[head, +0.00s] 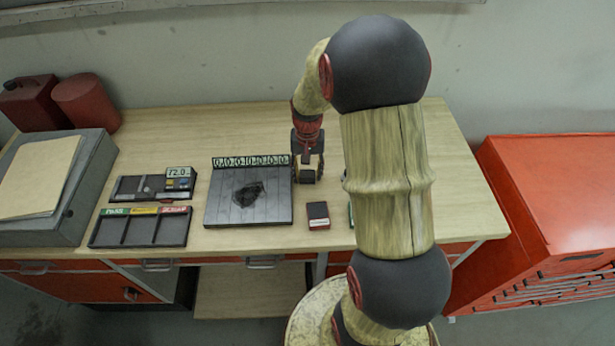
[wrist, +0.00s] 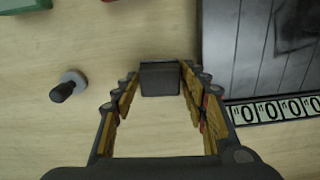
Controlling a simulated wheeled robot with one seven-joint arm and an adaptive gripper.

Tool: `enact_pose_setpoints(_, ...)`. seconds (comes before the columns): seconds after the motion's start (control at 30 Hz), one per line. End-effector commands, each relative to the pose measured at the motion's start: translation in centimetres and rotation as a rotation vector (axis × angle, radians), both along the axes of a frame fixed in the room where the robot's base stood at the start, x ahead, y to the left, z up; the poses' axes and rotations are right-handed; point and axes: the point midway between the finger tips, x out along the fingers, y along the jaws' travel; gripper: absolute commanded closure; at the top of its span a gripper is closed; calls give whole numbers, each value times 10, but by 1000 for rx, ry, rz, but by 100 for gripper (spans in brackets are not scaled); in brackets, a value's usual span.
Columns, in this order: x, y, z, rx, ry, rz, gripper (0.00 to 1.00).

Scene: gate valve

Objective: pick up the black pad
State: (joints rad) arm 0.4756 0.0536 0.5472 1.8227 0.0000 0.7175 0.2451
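A dark grey-black block, which looks like the black pad (wrist: 160,79), sits between the fingertips of my gripper (wrist: 159,72) in the wrist view. My gripper's fingers are spread wide, one on each side of the block. Whether either finger touches it is hard to tell. In the head view my gripper (head: 307,168) points down at the table, just right of the dark grooved plate (head: 222,208). The block is hard to separate from the fingers there.
A row of zero-marked number tiles (wrist: 275,110) edges the plate close to my right finger. A small dark knob (wrist: 64,90) stands on the left in the wrist view. A dark red box (head: 318,215) lies near the table's front, and trays (head: 140,228) lie left.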

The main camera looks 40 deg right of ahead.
Motion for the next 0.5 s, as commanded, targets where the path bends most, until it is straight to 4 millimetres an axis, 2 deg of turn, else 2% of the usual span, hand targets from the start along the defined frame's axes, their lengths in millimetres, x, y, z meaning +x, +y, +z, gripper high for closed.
enact_pose_setpoints(0.5,0,0,0,0,0,0,88)
